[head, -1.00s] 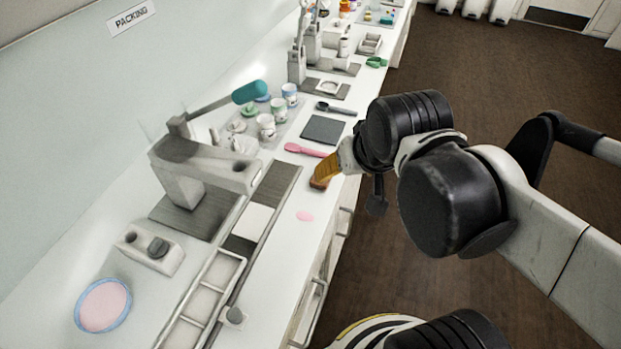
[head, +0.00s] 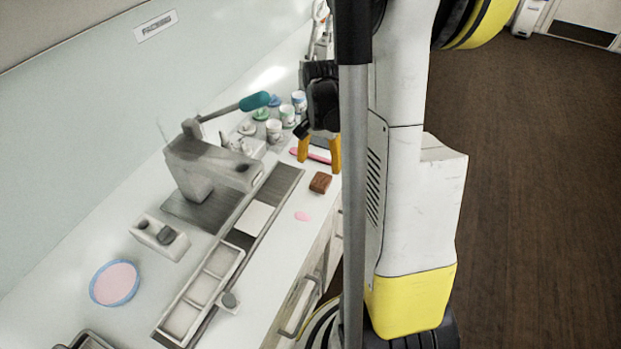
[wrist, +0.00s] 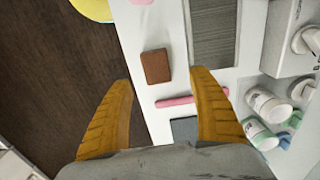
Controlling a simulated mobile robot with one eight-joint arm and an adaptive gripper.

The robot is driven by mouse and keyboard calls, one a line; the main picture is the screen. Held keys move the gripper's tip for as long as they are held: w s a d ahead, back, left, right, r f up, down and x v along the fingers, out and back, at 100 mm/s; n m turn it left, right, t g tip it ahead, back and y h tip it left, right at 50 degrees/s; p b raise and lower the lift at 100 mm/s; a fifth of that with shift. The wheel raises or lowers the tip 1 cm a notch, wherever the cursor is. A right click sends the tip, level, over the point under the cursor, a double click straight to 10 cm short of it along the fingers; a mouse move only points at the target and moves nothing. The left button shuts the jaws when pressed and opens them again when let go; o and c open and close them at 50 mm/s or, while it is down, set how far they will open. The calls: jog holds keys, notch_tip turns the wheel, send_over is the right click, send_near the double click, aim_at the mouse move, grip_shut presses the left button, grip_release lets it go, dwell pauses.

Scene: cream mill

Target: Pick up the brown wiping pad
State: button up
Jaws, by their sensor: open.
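The brown wiping pad (head: 320,182) lies flat on the white counter near its front edge. In the wrist view the pad (wrist: 156,66) lies ahead of the fingertips and between their lines, with nothing touching it. My gripper (head: 319,154) is open and empty, its two yellow fingers apart above the counter just beyond the pad. In the wrist view the gripper (wrist: 165,78) shows both fingers spread wide.
A pink spoon (wrist: 178,101) lies on the counter by the fingers. A pink spill (head: 302,216) is close to the pad. A grey lever press (head: 205,165) with a teal handle and several cups (head: 287,116) stand to the left. A rail with white trays (head: 205,290) runs along the counter.

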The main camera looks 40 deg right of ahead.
aim_at(321, 180)
jog(key=f+b, duration=0.1)
jog(key=f, duration=0.4)
jog(key=f+b, duration=0.1)
jog(key=f, duration=0.1)
jog(key=shift+s+d+f+b, duration=0.15)
jog(key=shift+s+f+b, duration=0.15)
jog(key=shift+f+b, duration=0.1)
jog(key=shift+r, duration=0.1)
jog(key=c, duration=0.9)
